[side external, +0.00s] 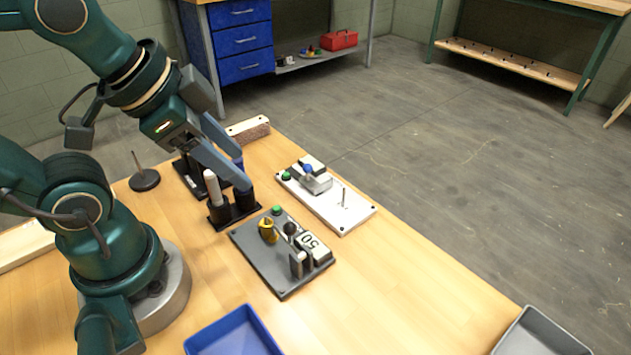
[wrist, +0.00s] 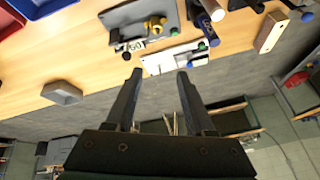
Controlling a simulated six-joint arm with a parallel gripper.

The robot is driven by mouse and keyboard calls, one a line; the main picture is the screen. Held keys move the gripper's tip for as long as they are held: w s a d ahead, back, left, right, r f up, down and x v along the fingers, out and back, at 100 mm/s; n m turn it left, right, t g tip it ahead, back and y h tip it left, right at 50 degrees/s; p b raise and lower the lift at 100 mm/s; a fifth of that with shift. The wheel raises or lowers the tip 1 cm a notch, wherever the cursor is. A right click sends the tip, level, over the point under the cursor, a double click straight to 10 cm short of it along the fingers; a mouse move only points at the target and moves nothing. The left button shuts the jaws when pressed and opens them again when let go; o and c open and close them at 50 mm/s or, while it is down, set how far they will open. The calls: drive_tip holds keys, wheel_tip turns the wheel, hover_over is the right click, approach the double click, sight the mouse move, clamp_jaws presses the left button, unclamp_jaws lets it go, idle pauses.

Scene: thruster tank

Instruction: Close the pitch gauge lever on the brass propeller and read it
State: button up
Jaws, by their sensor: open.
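The brass propeller (side external: 268,231) sits on a dark grey base plate (side external: 268,271) on the bench. Beside it are a black ball knob (side external: 290,228), an upright grey block, a green button (side external: 277,210) and a white display (side external: 311,243) reading 50. The knob looks like the lever's end; whether the lever is open or closed I cannot tell. In the wrist view the brass propeller (wrist: 157,24) is at the top, beyond my fingertips. My gripper (side external: 244,170) is open and empty, above the bench and apart from the gauge; both fingers show in the wrist view (wrist: 158,84).
A white plate (side external: 328,208) with a blue propeller (side external: 308,169) and a thin peg lies beyond. A black holder with a white cylinder (side external: 213,187) stands by my gripper. A blue tray (side external: 235,335) and grey tray (side external: 540,336) are in front. The bench between is clear.

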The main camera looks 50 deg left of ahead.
sight(289, 224)
drive_tip(key=w+d+f+m+g, duration=0.1)
drive_tip(key=m, duration=0.4)
drive_tip(key=w+d+f+m+g, duration=0.1)
drive_tip(key=d+f+m, duration=0.1)
drive_tip(key=m, duration=0.3)
drive_tip(key=w+d+f+m+g, duration=0.1)
drive_tip(key=d+m, duration=0.1)
drive_tip(key=m, duration=0.3)
drive_tip(key=shift+w+d+f+m+g, duration=0.2)
drive_tip(key=shift+d+f+m+g, duration=0.1)
drive_tip(key=shift+m, duration=0.1)
drive_tip(key=shift+s+d+f, duration=0.15)
drive_tip(key=shift+f, duration=0.45)
drive_tip(key=shift+w+f, duration=0.2)
drive_tip(key=shift+f, duration=0.95)
drive_tip(key=shift+w+f, duration=0.2)
drive_tip(key=shift+f, duration=0.9)
clamp_jaws()
drive_tip(key=shift+d, duration=0.1)
